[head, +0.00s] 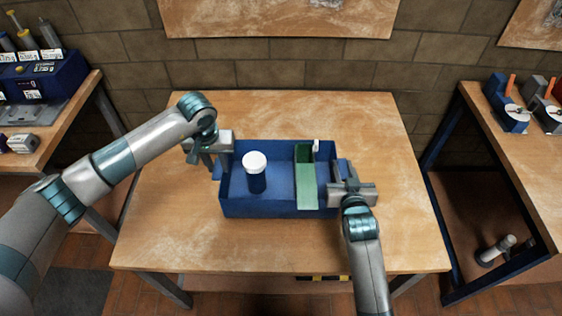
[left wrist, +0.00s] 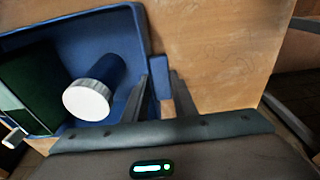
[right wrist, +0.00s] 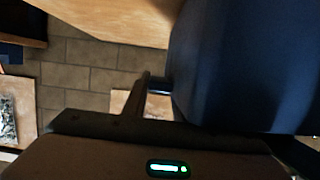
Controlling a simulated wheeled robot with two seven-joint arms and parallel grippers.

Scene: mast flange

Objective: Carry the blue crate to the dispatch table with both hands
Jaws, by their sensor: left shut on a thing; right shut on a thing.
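The blue crate (head: 262,208) is on or just above the wooden table in the middle of the head view; I cannot tell which. Inside it are a blue bottle with a white lid (head: 256,175) and a green piece (head: 306,180). My left gripper (head: 213,160) is shut on the crate's left side, and the crate's side tab (left wrist: 160,76) shows between its fingers in the left wrist view. My right gripper (head: 343,178) is shut on the crate's right side. In the right wrist view the crate wall (right wrist: 235,70) fills the right and hides part of the grip.
The wooden table (head: 390,245) is bare around the crate. A side table (head: 60,140) at the left holds a blue rack and small devices. Another table (head: 500,140) at the right holds blue and grey devices. A brick wall (head: 240,75) stands behind.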

